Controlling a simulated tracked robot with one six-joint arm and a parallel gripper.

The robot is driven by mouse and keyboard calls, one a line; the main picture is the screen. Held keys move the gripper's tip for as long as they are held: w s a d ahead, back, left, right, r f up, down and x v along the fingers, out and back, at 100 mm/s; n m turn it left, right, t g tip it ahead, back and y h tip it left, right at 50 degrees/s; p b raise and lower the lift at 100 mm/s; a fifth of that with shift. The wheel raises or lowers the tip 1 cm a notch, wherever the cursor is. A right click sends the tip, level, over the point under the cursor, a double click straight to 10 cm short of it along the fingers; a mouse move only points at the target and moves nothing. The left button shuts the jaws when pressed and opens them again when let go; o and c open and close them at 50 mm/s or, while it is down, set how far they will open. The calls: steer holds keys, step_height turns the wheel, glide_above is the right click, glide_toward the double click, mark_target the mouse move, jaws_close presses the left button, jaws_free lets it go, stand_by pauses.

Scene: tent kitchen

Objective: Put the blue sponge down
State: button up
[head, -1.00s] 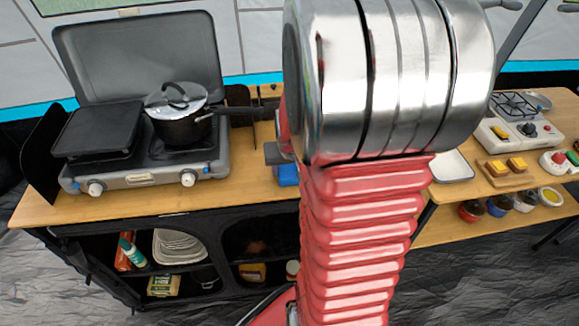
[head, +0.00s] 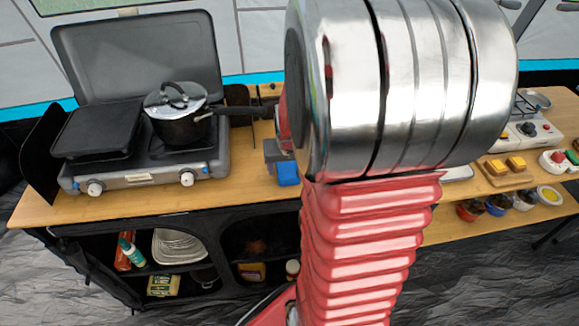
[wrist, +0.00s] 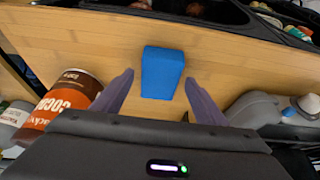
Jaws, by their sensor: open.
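The blue sponge (wrist: 163,72) lies on the wooden counter top in the wrist view, just ahead of my gripper. My gripper (wrist: 160,85) is open, with one finger on each side of the sponge's near end and a gap visible on both sides. In the head view the sponge (head: 287,173) shows on the counter at the left edge of my arm, partly hidden by it. My gripper (head: 277,152) is mostly hidden behind my arm there.
A black pot (head: 181,122) stands on the camp stove (head: 140,176) to the left, its handle pointing toward my arm. Bare counter (head: 245,190) lies left of the sponge.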

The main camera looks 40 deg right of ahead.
steer(key=v, duration=1)
steer(key=shift+r, duration=0.3)
steer(key=s+a+r+n+y, duration=0.1)
steer(key=s+a+r+n, duration=0.1)
steer(key=a, duration=0.6)
steer(key=s+a+r+n+t, duration=0.1)
steer(key=s+a+r+n, duration=0.1)
steer(key=a, duration=0.6)
steer(key=s+a+r+n+y, duration=0.1)
steer(key=s+a+r+n, duration=0.1)
steer(key=a, duration=0.5)
steer(key=shift+a+r+n+t+y, duration=0.3)
steer(key=shift+a+r+n+t, duration=0.1)
steer(key=shift+r, duration=0.3)
steer(key=shift+o, duration=0.6)
steer(key=shift+c, duration=0.3)
